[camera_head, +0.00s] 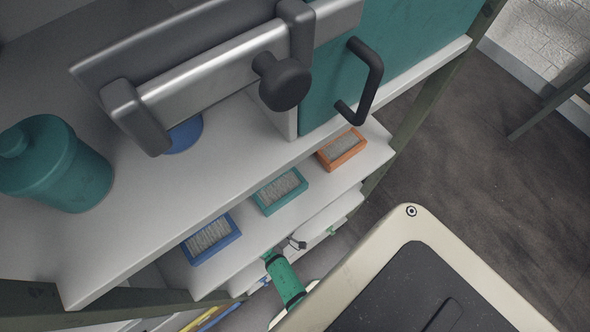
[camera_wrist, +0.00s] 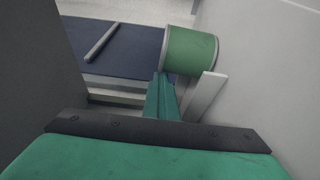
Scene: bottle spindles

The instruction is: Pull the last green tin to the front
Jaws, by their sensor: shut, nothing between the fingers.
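A green tin (camera_wrist: 190,52) with pale rims shows at the upper right of the wrist view. Its axis runs roughly across the picture. My gripper (camera_wrist: 161,80) is shut and empty, its teal fingers pointing up the picture. The fingertips are at the tin's lower left edge in the picture; I cannot tell whether they touch it. A pale strip (camera_wrist: 206,96) stands just right of the fingers, below the tin. In the head view I cannot make out the tin.
A pale wall (camera_wrist: 270,60) is close on the right and a dark panel is on the left. A grey rod (camera_wrist: 103,43) lies on a dark blue surface (camera_wrist: 130,60). The head view shows shelves with blue (camera_head: 210,240), teal (camera_head: 280,190) and orange (camera_head: 342,149) trays, and a teal bottle (camera_head: 55,165).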

